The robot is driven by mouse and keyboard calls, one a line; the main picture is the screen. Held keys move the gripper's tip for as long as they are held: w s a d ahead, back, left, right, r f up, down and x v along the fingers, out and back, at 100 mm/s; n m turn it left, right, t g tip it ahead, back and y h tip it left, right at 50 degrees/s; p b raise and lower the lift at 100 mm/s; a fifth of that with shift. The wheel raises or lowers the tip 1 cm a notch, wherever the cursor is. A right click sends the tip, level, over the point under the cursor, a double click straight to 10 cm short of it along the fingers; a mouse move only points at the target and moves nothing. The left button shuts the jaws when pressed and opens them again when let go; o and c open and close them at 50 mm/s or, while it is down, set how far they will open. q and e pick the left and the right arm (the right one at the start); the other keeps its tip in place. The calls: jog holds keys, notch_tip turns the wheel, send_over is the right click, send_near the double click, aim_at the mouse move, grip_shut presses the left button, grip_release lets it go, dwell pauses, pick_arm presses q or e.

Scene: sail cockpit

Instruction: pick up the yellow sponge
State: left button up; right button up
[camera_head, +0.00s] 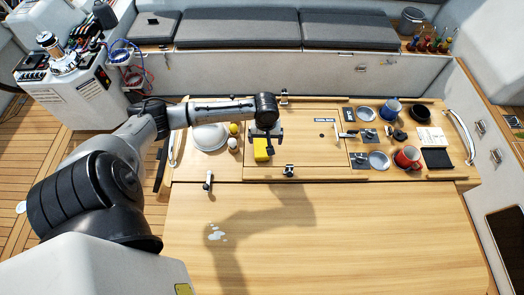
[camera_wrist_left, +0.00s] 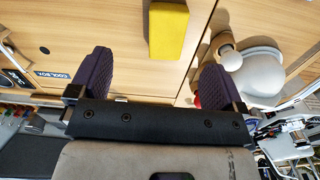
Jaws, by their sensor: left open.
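The yellow sponge (camera_head: 262,150) lies on the wooden table top, left of its middle. My right gripper is not in view.
A white bowl (camera_head: 208,138), a yellow ball (camera_head: 234,128) and a pale round item (camera_head: 232,142) stand left of the sponge. Latches (camera_head: 289,170) sit on the table. A red mug (camera_head: 407,157) and a blue mug (camera_head: 391,108) stand at right. The front table (camera_head: 370,235) is mostly clear.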

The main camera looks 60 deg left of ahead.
pick_arm(q)
jog(key=a+n, duration=0.1)
jog(key=a, duration=0.1)
send_over(261, 149)
jog(key=f, duration=0.6)
jog(key=shift+w+d+f, duration=0.25)
jog(key=shift+w, duration=0.15)
jog(key=shift+s+a+f+p, duration=0.15)
jog(key=shift+f+p, duration=0.05)
jog(key=shift+f, duration=1.4)
jog(key=shift+s+a+f+p, duration=0.1)
jog(key=shift+s+f+p, duration=0.1)
jog(key=shift+f, duration=1.4)
jog(key=c, duration=1)
jog(key=shift+r, duration=0.1)
